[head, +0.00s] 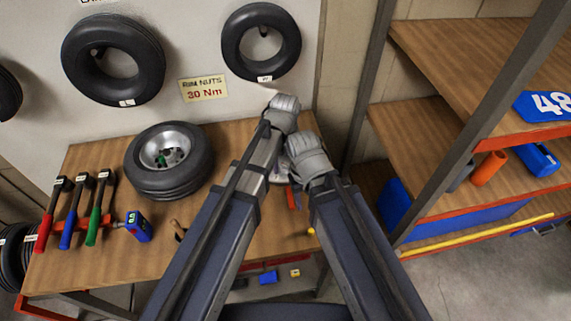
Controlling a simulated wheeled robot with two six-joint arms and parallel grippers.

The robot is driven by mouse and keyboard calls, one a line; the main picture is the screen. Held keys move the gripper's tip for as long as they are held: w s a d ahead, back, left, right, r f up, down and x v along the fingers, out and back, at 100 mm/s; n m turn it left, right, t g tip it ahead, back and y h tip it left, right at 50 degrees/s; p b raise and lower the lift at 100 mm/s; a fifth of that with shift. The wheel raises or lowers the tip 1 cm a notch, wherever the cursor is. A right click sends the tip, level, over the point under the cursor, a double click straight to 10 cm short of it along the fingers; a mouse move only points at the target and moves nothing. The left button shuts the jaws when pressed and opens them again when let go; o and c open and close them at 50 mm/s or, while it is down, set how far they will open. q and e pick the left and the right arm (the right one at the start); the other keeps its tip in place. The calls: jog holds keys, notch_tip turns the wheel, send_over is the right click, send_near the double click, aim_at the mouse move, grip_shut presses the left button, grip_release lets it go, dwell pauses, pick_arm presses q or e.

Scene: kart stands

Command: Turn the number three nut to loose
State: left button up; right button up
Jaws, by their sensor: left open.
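A wheel (170,178) with a black tyre and silver rim lies on the wooden bench. Small dark and green parts (162,158) show at its hub. They are too small to read any nut number or to tell how tight a nut is. My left gripper (285,103) is open at the back of the bench, to the right of the wheel and apart from it. My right gripper (307,156) is just in front of it and to the right; its fingers are hidden, so its state is unclear. My arms cover the bench's middle, where a pale part and a red part show partly.
Red, blue and green-handled tools (72,215) lie at the bench's left, beside a blue display device (138,226). A sign (203,89) reads "RIM NUTS 30 Nm". Tyres (113,60) hang on the wall. A shelf rack (440,130) stands close at the right.

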pick_arm(q)
grip_shut()
dwell(0.4)
